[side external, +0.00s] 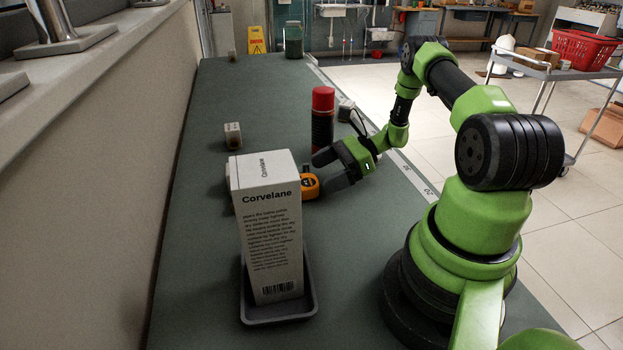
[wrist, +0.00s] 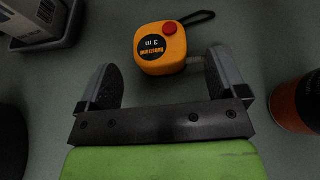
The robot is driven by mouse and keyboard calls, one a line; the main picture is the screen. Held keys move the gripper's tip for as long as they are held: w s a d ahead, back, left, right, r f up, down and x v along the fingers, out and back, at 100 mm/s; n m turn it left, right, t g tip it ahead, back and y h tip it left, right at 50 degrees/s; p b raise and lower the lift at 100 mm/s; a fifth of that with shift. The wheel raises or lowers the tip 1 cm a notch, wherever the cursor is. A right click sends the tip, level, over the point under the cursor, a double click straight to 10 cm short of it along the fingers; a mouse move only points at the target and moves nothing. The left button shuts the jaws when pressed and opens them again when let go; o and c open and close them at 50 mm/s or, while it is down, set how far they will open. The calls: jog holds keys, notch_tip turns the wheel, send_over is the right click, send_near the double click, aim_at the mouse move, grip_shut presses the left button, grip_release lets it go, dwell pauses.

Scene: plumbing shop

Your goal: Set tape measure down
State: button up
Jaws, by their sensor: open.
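The orange tape measure (wrist: 160,48) has a red button, a black label reading "3 m" and a black wrist strap. It rests on the green bench top, partly hidden behind the white carton in the side view (side external: 309,186). My gripper (wrist: 165,75) is open, with one finger on each side of the space just short of the tape measure. The tape measure lies ahead of the fingertips, and neither finger appears to close on it. In the side view my gripper (side external: 328,170) is low over the bench beside it.
A white Corvelane carton (side external: 272,230) stands in a grey tray (side external: 310,300) in front. A red-capped can (side external: 322,120) stands close behind my gripper, and it shows at the right in the wrist view (wrist: 300,105). Small boxes (side external: 233,136) sit farther back. The bench's far left is mostly clear.

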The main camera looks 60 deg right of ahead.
aim_at(316, 183)
jog(key=shift+v, duration=1.05)
jog(key=a+r+n+g+h, duration=0.25)
jog(key=a+r+n, duration=0.35)
jog(key=r, duration=0.3)
jog(key=a+r+n+g+h, duration=0.1)
jog(key=a+r+n+g, duration=0.4)
jog(key=r, duration=0.5)
jog(key=s+a+r+n+t+h, duration=0.2)
jog(key=s+a+r+n, duration=0.2)
jog(key=s+a+n, duration=0.1)
jog(key=s+a+r+n+t+h, duration=0.2)
jog(key=s+a+r+n+t, duration=0.1)
jog(key=s+n, duration=0.4)
jog(key=shift+s+a+r, duration=0.35)
jog(key=shift+a+r, duration=0.5)
jog(key=shift+a, duration=0.15)
